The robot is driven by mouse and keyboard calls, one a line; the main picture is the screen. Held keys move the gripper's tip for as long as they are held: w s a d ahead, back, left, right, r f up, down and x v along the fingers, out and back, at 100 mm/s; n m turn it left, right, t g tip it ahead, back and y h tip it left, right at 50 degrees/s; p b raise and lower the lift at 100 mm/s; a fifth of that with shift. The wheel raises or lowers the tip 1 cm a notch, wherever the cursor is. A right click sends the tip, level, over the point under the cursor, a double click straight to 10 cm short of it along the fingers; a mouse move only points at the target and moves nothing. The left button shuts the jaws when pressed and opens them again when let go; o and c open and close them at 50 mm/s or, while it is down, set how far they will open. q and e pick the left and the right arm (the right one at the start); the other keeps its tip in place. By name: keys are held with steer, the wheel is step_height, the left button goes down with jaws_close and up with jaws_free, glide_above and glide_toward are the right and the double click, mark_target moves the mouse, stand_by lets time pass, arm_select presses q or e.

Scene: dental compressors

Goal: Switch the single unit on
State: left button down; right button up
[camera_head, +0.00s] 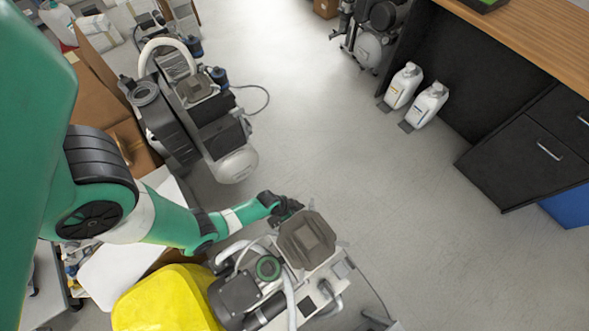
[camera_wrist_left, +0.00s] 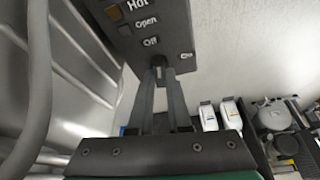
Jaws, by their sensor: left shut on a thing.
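The single unit (camera_head: 305,240), a compressor with a dark square top and a round green-ringed part, stands at the bottom centre of the head view. My left gripper (camera_head: 292,205) is at its far side. In the left wrist view, a dark control panel (camera_wrist_left: 150,28) carries the words "Hot", "Open", "Off" and a partly readable "On". The fingertips of my left gripper (camera_wrist_left: 163,75) are shut on a small dark switch knob (camera_wrist_left: 158,61) at the panel's lower edge, between "Off" and "On". The fingers hide much of the knob. My right gripper is not in view.
A larger compressor (camera_head: 205,120) stands at the upper left, and another (camera_head: 375,40) at the top. Two white bottles (camera_head: 403,86) stand by the dark cabinet (camera_head: 525,160). A yellow object (camera_head: 165,300) lies close beside the unit. The floor to the right is clear.

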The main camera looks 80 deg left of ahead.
arm_select(q)
steer(key=m, duration=0.1)
steer(key=m+h+b, duration=0.1)
steer(key=m, duration=0.1)
steer(key=shift+a+f+m, duration=0.1)
steer(key=shift+a+m, duration=0.05)
steer(key=shift+m, duration=0.15)
steer(key=shift+m+h, duration=0.6)
steer(key=shift+m, duration=0.3)
steer(key=m, duration=0.2)
steer(key=shift+a+r+m+g+h+p, duration=0.1)
steer(key=shift+r+m+g+h+p, duration=0.1)
steer(key=shift+m+g+h+p, duration=0.15)
steer(key=m+h, duration=0.1)
steer(key=m, duration=0.2)
steer(key=shift+w+a+f+g+p, duration=0.1)
steer(key=shift+g+p, duration=0.15)
steer(key=shift+p, duration=0.05)
steer(key=shift+f+m+g+h, duration=0.1)
steer(key=shift+m+g+h, duration=0.3)
steer(key=shift+m, duration=0.65)
steer(key=shift+w+m+g+b, duration=0.1)
steer(key=shift+m+g+b, duration=0.25)
steer(key=shift+m, duration=0.75)
